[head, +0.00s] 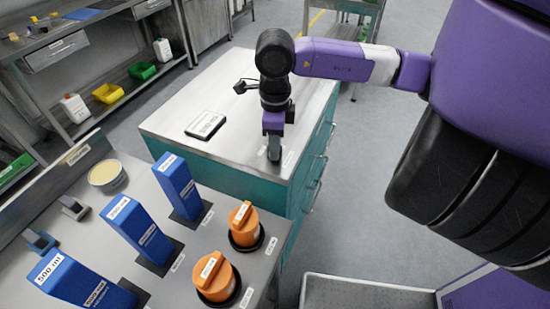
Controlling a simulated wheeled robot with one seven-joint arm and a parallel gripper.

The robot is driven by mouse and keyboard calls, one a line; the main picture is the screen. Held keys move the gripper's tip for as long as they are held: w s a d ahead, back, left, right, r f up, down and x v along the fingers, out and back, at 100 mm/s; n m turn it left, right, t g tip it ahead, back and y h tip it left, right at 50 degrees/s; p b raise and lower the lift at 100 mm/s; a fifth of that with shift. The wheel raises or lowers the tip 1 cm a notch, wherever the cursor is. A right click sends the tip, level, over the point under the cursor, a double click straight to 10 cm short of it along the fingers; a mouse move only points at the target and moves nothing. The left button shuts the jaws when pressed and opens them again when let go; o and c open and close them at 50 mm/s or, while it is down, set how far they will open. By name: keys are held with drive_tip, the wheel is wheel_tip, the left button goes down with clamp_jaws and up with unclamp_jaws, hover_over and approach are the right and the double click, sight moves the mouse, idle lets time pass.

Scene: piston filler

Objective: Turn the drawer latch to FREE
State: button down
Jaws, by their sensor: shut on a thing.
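My gripper (273,151) points straight down at the top of the teal drawer cabinet (170,118), near its right edge. Its fingers are shut on a small part there, which I take for the drawer latch. The fingers hide most of it, so its shape and the way it points cannot be made out. A small pale label lies on the top just right of the fingers, too small to read. The cabinet's drawer fronts with bar handles (313,196) face right and appear closed.
A dark-framed sign (205,125) lies on the cabinet top. In front stands a grey bench with blue blocks (138,229), orange knobs (216,276) on black bases and a round tin (107,175). A grey tray (365,293) is at the bottom right. Floor right of the cabinet is clear.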

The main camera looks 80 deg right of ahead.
drive_tip(key=n+b, duration=0.2)
drive_tip(key=b, duration=0.1)
drive_tip(key=n+b, duration=0.1)
drive_tip(key=b, duration=0.2)
drive_tip(key=n+b, duration=0.2)
drive_tip(key=b, duration=0.1)
drive_tip(key=shift+f+n, duration=0.3)
drive_tip(key=shift+f, duration=0.05)
drive_tip(key=n+b, duration=0.3)
drive_tip(key=shift+r, duration=0.15)
drive_tip(key=shift+w+r+n+b, duration=0.1)
drive_tip(key=shift+r+n+b, duration=0.1)
drive_tip(key=shift+n+b, duration=0.95)
drive_tip(key=shift+n, duration=0.25)
drive_tip(key=c, duration=0.9)
unclamp_jaws()
drive_tip(key=shift+c, duration=0.2)
drive_tip(key=shift+d+r, duration=0.1)
